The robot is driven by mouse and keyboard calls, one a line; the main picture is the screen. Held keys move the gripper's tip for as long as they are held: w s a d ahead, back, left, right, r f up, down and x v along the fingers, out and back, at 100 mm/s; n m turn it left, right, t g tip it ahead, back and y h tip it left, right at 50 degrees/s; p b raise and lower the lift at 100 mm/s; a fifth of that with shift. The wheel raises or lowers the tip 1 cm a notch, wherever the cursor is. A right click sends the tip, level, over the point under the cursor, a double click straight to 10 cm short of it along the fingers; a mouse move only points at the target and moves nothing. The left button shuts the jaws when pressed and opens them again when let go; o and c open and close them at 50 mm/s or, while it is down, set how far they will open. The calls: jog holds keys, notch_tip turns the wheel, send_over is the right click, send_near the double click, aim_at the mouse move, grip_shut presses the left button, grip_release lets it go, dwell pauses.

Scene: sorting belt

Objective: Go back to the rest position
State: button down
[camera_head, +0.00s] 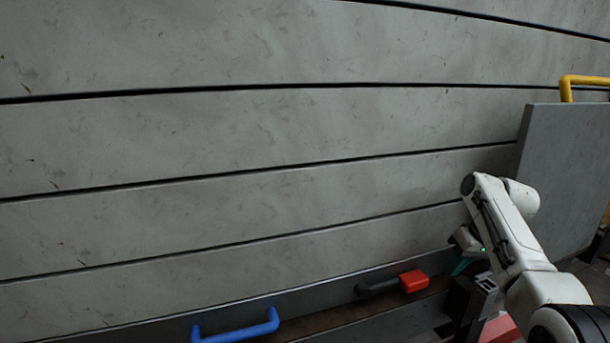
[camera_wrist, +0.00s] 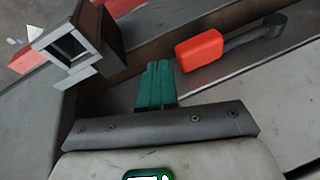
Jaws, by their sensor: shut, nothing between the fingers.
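My gripper (camera_wrist: 160,85) shows in the wrist view with its teal fingers together and nothing between them. In the head view my gripper (camera_head: 462,266) is partly hidden by my white arm, low at the right.
A blue handle (camera_head: 236,329) is at the bottom of the head view. A grey panel (camera_head: 565,180) with a yellow handle (camera_head: 583,81) stands at the right, close to my arm. A square-mouthed dark fixture (camera_wrist: 72,45) is left of the fingers. Grey slatted wall fills the back.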

jog(key=s+a+f+g+h, duration=0.1)
jog(key=s+a+f, duration=0.3)
jog(key=s+f, duration=0.75)
jog(key=s+a+f+h, duration=0.1)
jog(key=s+a+f, duration=0.3)
jog(key=s+f, duration=0.75)
jog(key=s+a+m+h, duration=0.1)
jog(key=s+m, duration=0.1)
jog(key=s, duration=2.6)
jog(key=shift+s+r+g, duration=0.15)
jog(key=shift+r+g, duration=0.15)
jog(key=shift+g, duration=0.1)
jog(key=shift+a, duration=0.1)
